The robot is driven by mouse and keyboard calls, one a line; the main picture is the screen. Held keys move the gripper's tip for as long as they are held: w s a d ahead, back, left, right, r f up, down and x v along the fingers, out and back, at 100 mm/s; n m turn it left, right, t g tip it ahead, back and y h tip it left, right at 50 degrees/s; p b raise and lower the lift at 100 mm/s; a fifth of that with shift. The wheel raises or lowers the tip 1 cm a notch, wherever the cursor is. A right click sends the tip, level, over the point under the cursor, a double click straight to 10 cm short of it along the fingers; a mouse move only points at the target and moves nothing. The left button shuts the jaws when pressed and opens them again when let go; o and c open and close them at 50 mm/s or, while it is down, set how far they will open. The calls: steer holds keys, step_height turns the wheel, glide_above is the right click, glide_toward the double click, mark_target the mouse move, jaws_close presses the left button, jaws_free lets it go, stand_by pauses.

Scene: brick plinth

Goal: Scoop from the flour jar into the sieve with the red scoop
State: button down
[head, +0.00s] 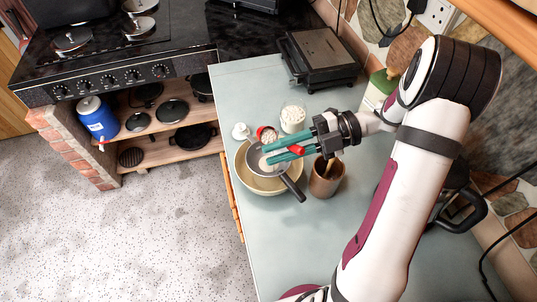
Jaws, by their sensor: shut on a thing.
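My gripper (291,151), with teal fingers, is shut on the red scoop (297,150), whose handle shows between the fingers. A round red-rimmed part with white in it shows just beyond the upper finger; it looks like the scoop's bowl, though the finger hides the join. The flour jar (292,118), clear with white contents, stands behind the fingers, apart from them. The dark-handled sieve (256,168) rests over a cream bowl (244,180), below and left of the fingertips. A pale patch shows in the sieve, partly hidden by the fingers.
A brown crock (324,184) with a wooden utensil stands close below the gripper. A small white item (240,131) sits near the counter's left edge. A dark grill appliance (320,55) and a green-topped bottle (380,88) stand behind. The front counter (285,235) is clear.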

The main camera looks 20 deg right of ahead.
steer(key=n, duration=0.1)
steer(key=s+n, duration=0.1)
steer(key=y, duration=0.1)
steer(key=shift+s+d+r+n+t, duration=0.25)
steer(key=shift+s+r+n+t, duration=0.05)
steer(key=shift+r+n, duration=0.1)
steer(key=shift+s+n+y, duration=0.15)
steer(key=shift+n+y, duration=0.35)
steer(key=shift+n, duration=0.4)
steer(key=r+n+y, duration=0.1)
steer(key=n, duration=0.2)
steer(key=r+n+y, duration=0.1)
steer(key=r+n, duration=0.1)
steer(key=n, duration=0.1)
steer(key=shift+s+d+r, duration=0.1)
steer(key=shift+s+r, duration=0.1)
stand_by(0.3)
stand_by(0.4)
